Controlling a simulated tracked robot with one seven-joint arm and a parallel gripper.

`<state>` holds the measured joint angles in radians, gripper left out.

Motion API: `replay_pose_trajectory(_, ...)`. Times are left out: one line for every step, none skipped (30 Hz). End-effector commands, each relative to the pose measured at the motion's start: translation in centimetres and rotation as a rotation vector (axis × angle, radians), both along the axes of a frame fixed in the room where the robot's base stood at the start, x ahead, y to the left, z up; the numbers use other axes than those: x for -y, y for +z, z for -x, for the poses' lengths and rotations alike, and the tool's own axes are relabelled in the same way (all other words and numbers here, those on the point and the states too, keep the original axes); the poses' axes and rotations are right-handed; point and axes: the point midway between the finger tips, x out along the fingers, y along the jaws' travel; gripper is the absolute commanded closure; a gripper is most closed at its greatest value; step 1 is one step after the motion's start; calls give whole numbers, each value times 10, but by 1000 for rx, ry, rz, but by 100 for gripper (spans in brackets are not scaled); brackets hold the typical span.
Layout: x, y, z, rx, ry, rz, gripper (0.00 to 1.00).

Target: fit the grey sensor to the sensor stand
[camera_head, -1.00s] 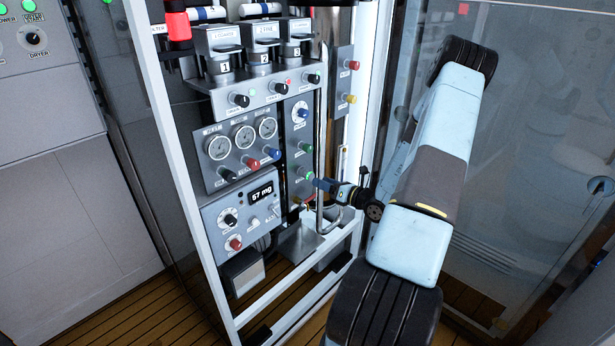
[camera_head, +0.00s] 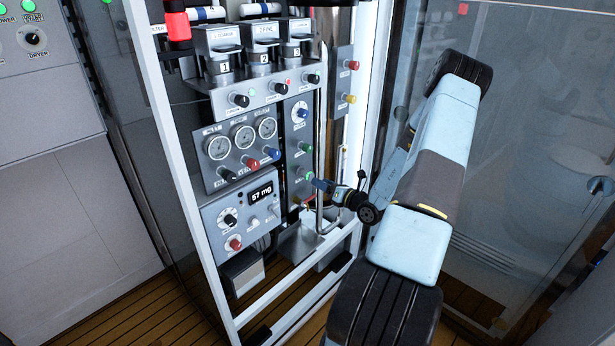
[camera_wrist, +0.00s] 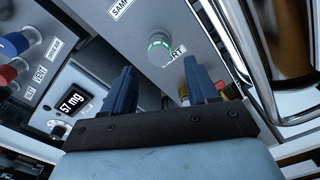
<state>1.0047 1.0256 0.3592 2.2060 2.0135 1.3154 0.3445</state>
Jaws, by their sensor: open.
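I cannot pick out the grey sensor or its stand for certain in either view. My gripper (camera_head: 322,185) is at the lower right of the equipment rack, close to a port with a lit green ring (camera_head: 309,177). In the wrist view my gripper (camera_wrist: 162,80) has its two dark blue fingers apart, with nothing seen held between them. The green-ringed port (camera_wrist: 160,48) shows just beyond the gap, and I see no contact.
A vertical steel pipe (camera_wrist: 250,60) stands close right of my gripper. A meter panel (camera_head: 240,215) reading 57 mg is to the left, with gauges (camera_head: 243,137) above. The white rack frame (camera_head: 372,110) and glass panel (camera_head: 540,130) are near my arm.

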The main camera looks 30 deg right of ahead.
Motion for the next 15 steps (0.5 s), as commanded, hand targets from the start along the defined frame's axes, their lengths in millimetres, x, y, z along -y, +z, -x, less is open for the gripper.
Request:
replay_pose_trajectory(-3,0,-6,1,2,0,42)
replay_pose_trajectory(-4,0,-10,1,2,0,42)
replay_pose_trajectory(-6,0,-14,1,3,-1,42)
replay_pose_trajectory(-7,0,-18,2,2,-1,42)
replay_pose_trajectory(-8,0,-21,2,2,-1,42)
replay_pose_trajectory(-10,0,-25,2,1,-1,42)
replay_pose_trajectory(-11,0,-29,0,1,0,42)
replay_pose_trajectory(-12,0,-32,1,2,0,42)
replay_pose_trajectory(-14,0,-36,0,2,0,42)
replay_pose_trajectory(-15,0,-38,0,2,0,42)
replay_pose_trajectory(-16,0,-41,0,2,0,42)
replay_pose_trajectory(-17,0,-44,0,1,0,42)
replay_pose_trajectory(-17,0,-47,0,1,0,42)
replay_pose_trajectory(-18,0,-49,1,0,0,42)
replay_pose_trajectory(-19,0,-51,0,1,0,42)
